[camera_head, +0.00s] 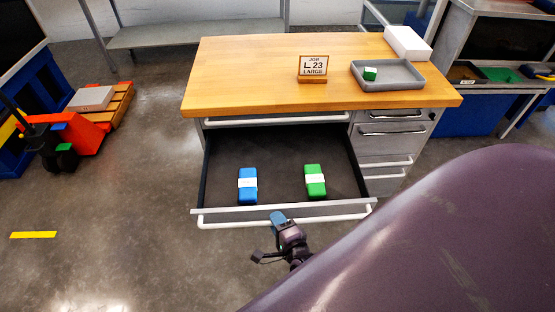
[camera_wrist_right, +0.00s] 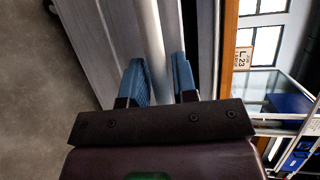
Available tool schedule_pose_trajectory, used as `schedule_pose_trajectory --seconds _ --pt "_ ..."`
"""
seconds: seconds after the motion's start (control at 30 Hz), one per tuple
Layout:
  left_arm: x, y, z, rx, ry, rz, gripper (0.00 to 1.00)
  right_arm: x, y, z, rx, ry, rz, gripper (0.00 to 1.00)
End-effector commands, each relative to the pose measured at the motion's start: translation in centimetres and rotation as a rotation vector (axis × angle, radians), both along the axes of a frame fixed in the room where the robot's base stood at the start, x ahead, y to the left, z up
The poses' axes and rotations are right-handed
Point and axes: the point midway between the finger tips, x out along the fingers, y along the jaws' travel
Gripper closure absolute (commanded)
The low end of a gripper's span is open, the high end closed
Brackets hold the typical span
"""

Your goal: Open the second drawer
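The second drawer (camera_head: 229,167) of the workbench's left column, below a shut top drawer (camera_head: 232,118), is pulled far out. A blue box (camera_head: 247,190) and a green box (camera_head: 315,187), each with a white band, lie inside it. My right gripper (camera_head: 278,217) is at the middle of the drawer's long white handle (camera_head: 335,217). In the right wrist view the blue fingers (camera_wrist_right: 160,78) stand on either side of the handle bar (camera_wrist_right: 149,30) and look closed on it. My left gripper is not in view.
The wooden bench top (camera_head: 240,75) holds a sign (camera_head: 313,68), a grey tray (camera_head: 388,85) with a small green block (camera_head: 370,73), and a white box (camera_head: 408,43). Smaller drawers (camera_head: 390,130) at right are shut. A red cart (camera_head: 80,135) stands left; floor between is clear.

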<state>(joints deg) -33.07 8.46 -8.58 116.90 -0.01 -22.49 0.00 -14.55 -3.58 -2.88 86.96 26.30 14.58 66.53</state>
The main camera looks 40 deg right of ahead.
Motion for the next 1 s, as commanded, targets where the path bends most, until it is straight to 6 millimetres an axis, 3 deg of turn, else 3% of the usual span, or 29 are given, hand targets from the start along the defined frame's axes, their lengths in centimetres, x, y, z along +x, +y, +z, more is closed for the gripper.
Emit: schedule_pose_trajectory --seconds 0.23,0.7,1.0 --pt "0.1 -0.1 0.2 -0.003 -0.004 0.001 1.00 -1.3 0.1 0.2 -0.001 0.000 -0.001 0.74" --pt "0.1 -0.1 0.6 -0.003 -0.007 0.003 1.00 -8.7 1.3 1.6 0.000 0.000 0.000 0.74" --pt "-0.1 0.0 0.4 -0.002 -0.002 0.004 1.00 -10.5 1.6 2.0 0.000 0.000 0.000 0.74"
